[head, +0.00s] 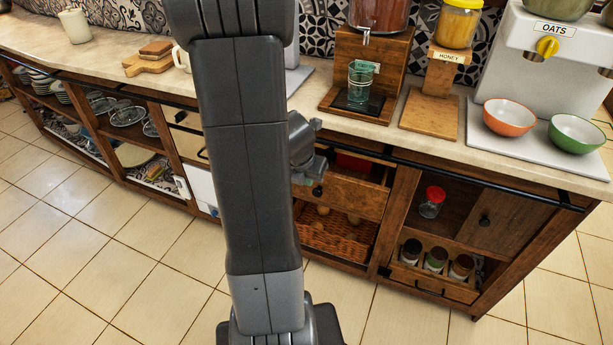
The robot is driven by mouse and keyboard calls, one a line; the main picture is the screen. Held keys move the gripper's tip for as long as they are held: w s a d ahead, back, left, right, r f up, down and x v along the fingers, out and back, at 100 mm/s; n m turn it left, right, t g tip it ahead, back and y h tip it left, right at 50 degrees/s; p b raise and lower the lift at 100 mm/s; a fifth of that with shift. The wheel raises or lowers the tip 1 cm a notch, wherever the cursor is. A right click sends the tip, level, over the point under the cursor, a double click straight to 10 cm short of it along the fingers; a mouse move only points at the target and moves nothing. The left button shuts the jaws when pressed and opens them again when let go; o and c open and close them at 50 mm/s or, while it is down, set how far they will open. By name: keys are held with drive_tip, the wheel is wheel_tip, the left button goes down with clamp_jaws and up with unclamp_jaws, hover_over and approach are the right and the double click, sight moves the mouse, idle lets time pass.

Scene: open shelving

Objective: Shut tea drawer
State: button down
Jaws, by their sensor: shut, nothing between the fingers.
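A wooden drawer (345,194) with a dark round knob stands pulled out under the counter, right of my arm. Something red lies inside it; no tea label can be read, so I cannot tell for certain that it is the tea drawer. My gripper (318,163) is just at the drawer's left end, partly hidden behind my own dark arm link. It looks shut and empty. Whether it touches the drawer front cannot be made out. The drawer's left part is hidden by my arm.
A wicker basket (338,237) sits below the drawer. To the right are a red-lidded jar (432,201) and a low rack (434,284) of several jars. The counter above holds a drink dispenser (378,14), a glass (361,82) and bowls (508,117). The tiled floor in front is clear.

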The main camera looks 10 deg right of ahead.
sight(315, 189)
drive_tip(key=shift+w+d+f+b, duration=0.2)
drive_tip(key=shift+w+d+f, duration=0.35)
drive_tip(key=shift+w+f, duration=0.3)
drive_tip(key=shift+w+d+f+b, duration=0.15)
drive_tip(key=shift+w+d+f, duration=0.4)
drive_tip(key=shift+w+f, duration=0.25)
drive_tip(key=shift+w+d+f+b, duration=0.2)
drive_tip(key=shift+w+d+f, duration=0.35)
drive_tip(key=shift+w+f, duration=0.3)
drive_tip(key=shift+r, duration=0.1)
drive_tip(key=shift+w+d+p, duration=0.5)
drive_tip(key=shift+w+p, duration=0.2)
drive_tip(key=shift+p, duration=0.05)
drive_tip(key=shift+w+d+p, duration=0.45)
drive_tip(key=shift+w+p, duration=0.25)
drive_tip(key=shift+p, duration=0.05)
drive_tip(key=shift+a, duration=0.1)
